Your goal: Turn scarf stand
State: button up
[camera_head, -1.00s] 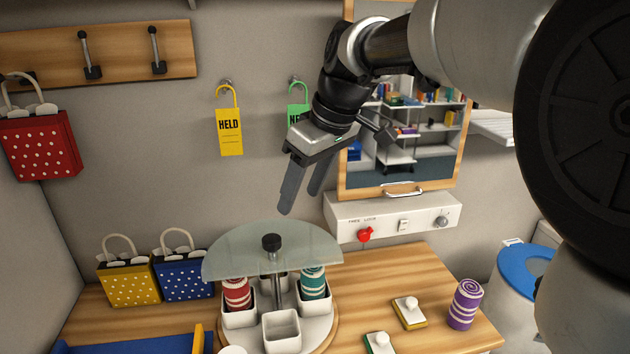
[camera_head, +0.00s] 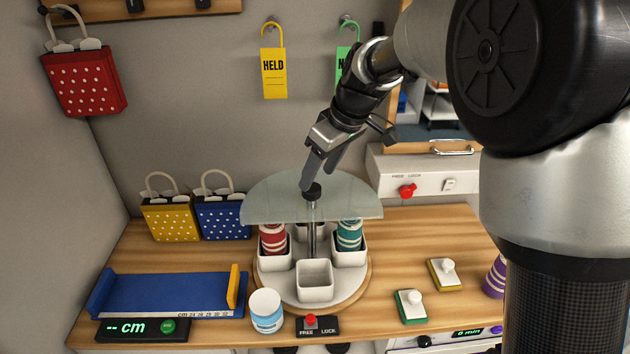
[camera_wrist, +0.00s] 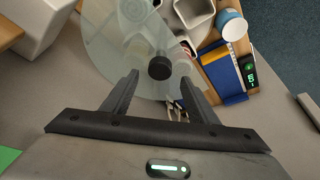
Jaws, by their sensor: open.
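The scarf stand (camera_head: 338,299) is a round white turntable on a wooden base. It carries several white square cups, a central post and a half-round clear glass shelf (camera_head: 270,203) with a black knob (camera_head: 312,191) on top. A red rolled scarf (camera_head: 272,240) and a teal rolled scarf (camera_head: 349,235) stand in cups; the front cup (camera_head: 315,282) looks empty. My gripper (camera_head: 314,172) is open above the knob. In the wrist view the knob (camera_wrist: 160,68) lies beyond and roughly between the open fingertips (camera_wrist: 158,80); I cannot tell whether they touch it.
A red FREE/LOCK knob (camera_head: 311,321) and a white-blue jar (camera_head: 266,309) stand in front of the stand. A blue measuring tray (camera_head: 165,292) is left. Yellow (camera_head: 170,219) and blue (camera_head: 222,218) bags stand behind. Green (camera_head: 411,307) and yellow (camera_head: 445,273) blocks are right.

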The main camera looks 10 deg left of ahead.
aim_at(312, 187)
jog(key=shift+x, duration=2.25)
jog(key=shift+c, duration=0.2)
grip_shut()
